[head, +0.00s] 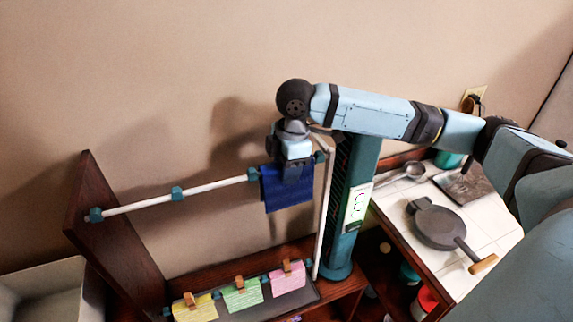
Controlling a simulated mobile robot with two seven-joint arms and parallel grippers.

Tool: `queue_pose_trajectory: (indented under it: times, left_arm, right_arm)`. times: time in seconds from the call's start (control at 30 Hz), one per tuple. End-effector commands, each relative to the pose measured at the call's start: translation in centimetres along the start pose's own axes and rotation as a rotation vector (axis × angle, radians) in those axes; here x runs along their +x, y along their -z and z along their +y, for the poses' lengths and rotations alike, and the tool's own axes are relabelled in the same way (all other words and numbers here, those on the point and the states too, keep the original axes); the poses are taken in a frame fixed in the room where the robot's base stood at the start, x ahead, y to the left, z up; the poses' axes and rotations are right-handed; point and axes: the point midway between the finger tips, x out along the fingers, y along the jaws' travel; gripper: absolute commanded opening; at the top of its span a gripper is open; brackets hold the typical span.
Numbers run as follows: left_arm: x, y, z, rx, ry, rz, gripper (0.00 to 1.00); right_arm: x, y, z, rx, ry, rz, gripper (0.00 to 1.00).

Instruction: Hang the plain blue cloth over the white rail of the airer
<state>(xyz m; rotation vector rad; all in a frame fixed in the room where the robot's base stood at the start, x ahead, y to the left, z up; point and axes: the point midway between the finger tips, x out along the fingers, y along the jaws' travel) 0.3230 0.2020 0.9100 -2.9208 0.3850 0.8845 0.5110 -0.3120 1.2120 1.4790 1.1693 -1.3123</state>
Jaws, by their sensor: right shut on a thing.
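The plain blue cloth (287,193) is at the right part of the white rail (215,186) of the airer. It hangs down in front of the rail. My right gripper (292,174) points down and is shut on the upper part of the cloth, right at the rail. Whether any cloth lies behind the rail is hidden. My left gripper is not in view.
Yellow, green (242,294) and pink cloths are clipped along a lower rail. A dark wood panel (115,235) stands at the left end. A teal column (350,200) stands right of the cloth. A pan (437,227) lies on the tiled counter (480,215).

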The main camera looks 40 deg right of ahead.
Motion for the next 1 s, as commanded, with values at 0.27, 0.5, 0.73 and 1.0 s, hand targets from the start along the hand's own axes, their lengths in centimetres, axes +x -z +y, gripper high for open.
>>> queue_pose_trajectory:
  times: [0.27, 0.5, 0.73, 1.0]
  left_arm:
    - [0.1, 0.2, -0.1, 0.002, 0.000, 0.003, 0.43]
    - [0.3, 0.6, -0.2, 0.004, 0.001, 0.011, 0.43]
    - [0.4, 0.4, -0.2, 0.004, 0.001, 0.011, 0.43]
    - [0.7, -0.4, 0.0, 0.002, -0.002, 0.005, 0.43]
  right_arm:
    - [0.0, 0.0, 0.0, 0.000, 0.000, 0.000, 0.59]
    - [0.0, 0.0, 0.0, 0.000, 0.000, 0.000, 0.68]
    - [-1.2, 0.0, 0.1, 0.000, -0.003, 0.000, 0.68]
    - [-7.0, 0.0, 0.1, 0.000, -0.005, 0.001, 0.68]
